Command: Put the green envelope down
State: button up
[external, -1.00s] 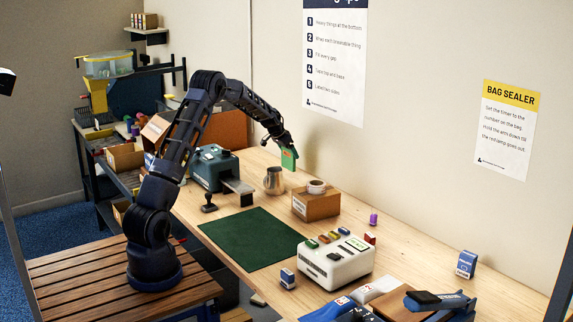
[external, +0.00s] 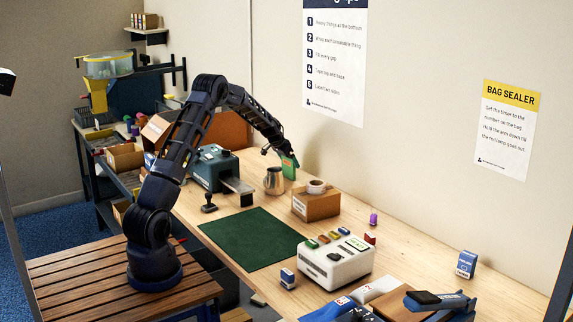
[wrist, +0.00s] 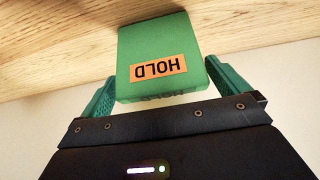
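The green envelope (external: 289,168) is a thick green block held upright, with an orange "HOLD" label that shows in the wrist view (wrist: 140,40). My gripper (external: 285,153) is shut on it, with its teal fingers at the two side edges in the wrist view (wrist: 165,85). In the external view the envelope is at the back of the workbench (external: 335,236), behind and right of a metal jug (external: 274,181). The wooden top is close beyond the envelope in the wrist view. I cannot tell whether its lower edge touches the wood.
A cardboard box (external: 315,206) with a tape roll on it stands just right of the envelope. A grey-green machine (external: 213,167) stands left of the jug. The green mat (external: 252,238) is clear. The wall is close behind the envelope.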

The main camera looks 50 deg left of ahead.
jog(key=v, duration=1.2)
jog(key=s+d+r, duration=0.9)
jog(key=s+d, duration=0.1)
jog(key=d, duration=0.2)
jog(key=s+d+r, duration=0.9)
jog(key=s+d, duration=0.2)
jog(key=d, duration=0.1)
jog(key=s+d+f, duration=0.1)
jog(key=s+d, duration=0.3)
jog(key=s, duration=0.7)
jog(key=s+d+f+g, duration=0.1)
jog(key=s+d, duration=0.3)
jog(key=s, duration=0.7)
jog(key=s+d+f, duration=0.1)
jog(key=s+d, duration=0.3)
jog(key=s, duration=0.7)
jog(key=shift+f, duration=0.25)
